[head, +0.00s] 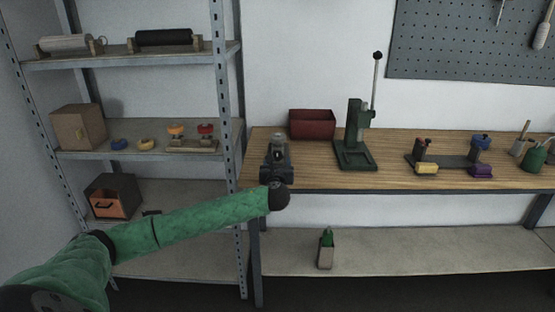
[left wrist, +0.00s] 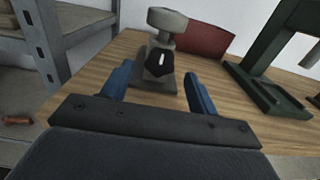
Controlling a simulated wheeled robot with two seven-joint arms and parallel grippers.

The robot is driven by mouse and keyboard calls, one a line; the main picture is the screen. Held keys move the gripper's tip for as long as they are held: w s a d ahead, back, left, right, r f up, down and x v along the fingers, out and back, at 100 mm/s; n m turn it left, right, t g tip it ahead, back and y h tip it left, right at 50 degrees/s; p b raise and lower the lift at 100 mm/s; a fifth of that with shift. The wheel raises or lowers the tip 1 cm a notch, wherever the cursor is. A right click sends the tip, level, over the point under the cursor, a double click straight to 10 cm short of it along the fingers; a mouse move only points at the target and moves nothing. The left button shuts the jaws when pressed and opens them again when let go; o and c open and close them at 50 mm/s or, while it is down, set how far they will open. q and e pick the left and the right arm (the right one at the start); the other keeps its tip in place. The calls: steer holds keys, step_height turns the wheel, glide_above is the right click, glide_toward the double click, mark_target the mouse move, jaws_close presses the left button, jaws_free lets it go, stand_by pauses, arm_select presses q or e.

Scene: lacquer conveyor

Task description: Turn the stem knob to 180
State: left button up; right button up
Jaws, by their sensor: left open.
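A small grey fixture (left wrist: 155,83) stands on the wooden workbench. It carries a dark faceted knob (left wrist: 158,66) with a short, roughly upright white mark on its face, and a round grey cap (left wrist: 167,19) on a stem above. I cannot tell for certain which of the two is the stem knob. In the head view the fixture (head: 278,141) shows just beyond my left gripper (head: 277,157), which hides its lower part. In the left wrist view my left gripper (left wrist: 158,78) is open, its blue fingers spread to either side of the fixture and not closed on it.
A red bin (head: 312,124) stands behind the fixture, and a green lever press (head: 355,145) stands to the right. A metal shelf unit (head: 226,100) rises close on the left. The workbench (head: 310,177) is clear between fixture and press.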

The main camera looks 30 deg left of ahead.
mark_target(278, 155)
arm_select(q)
steer(key=shift+x, duration=1.25)
arm_select(e)
steer(key=shift+s+d+r, duration=0.1)
steer(key=shift+d+r, duration=0.15)
steer(key=shift+r, duration=0.05)
arm_select(q)
steer(key=c, duration=1)
